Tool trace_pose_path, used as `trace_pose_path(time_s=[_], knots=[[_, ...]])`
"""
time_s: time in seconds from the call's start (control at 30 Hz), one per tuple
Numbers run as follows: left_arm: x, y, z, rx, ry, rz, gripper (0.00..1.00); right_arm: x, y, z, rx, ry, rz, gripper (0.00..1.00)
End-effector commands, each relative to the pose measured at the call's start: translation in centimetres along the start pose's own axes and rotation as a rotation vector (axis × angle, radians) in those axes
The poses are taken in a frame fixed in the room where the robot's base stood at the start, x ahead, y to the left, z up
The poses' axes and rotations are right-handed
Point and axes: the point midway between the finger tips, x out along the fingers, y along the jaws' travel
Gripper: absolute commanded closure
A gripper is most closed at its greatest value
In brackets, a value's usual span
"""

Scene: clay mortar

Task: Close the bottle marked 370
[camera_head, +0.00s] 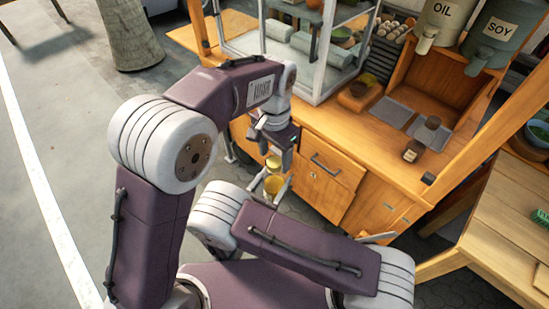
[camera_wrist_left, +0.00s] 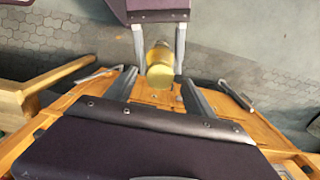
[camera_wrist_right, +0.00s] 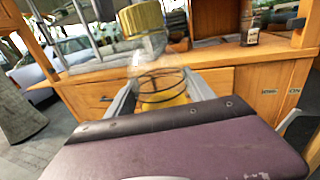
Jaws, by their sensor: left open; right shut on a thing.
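A clear glass jar (camera_wrist_right: 162,93) with yellow contents is between the fingers of my right gripper (camera_head: 271,186), which is shut on it below the counter's front edge. A yellow lid (camera_wrist_right: 140,18) is above the jar, with clear glass or a gap between them; I cannot tell if they touch. In the left wrist view the lid (camera_wrist_left: 160,82) faces my left gripper (camera_head: 274,143). That gripper points down from above, open, with its fingers on either side of the lid. No 370 marking can be read on the jar.
A wooden stall counter (camera_head: 385,160) with drawers stands in front of my grippers. On it are a dark labelled bottle (camera_head: 413,150) and grey trays (camera_head: 391,111). OIL (camera_head: 440,20) and SOY (camera_head: 498,35) dispensers hang behind. Open pavement (camera_head: 60,130) lies to the left.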

Motion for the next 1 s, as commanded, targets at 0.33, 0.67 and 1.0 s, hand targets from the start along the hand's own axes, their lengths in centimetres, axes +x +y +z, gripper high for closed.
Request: trace_pose_path(time_s=[0.33, 0.67, 1.0], knots=[[-2.9, 0.0, 0.0, -0.001, 0.0, 0.0, 0.37, 0.0, 0.0, 0.0, 0.0, -0.001, 0.0, 1.0], [-3.0, 0.1, 0.3, -0.179, -0.015, 0.003, 0.41, 0.0, 0.0, 0.1, 0.0, -0.001, 0.0, 1.0], [-6.0, 0.1, 0.2, -0.784, -0.013, -0.001, 0.41, 0.0, 0.0, 0.1, 0.0, -0.001, 0.0, 1.0]])
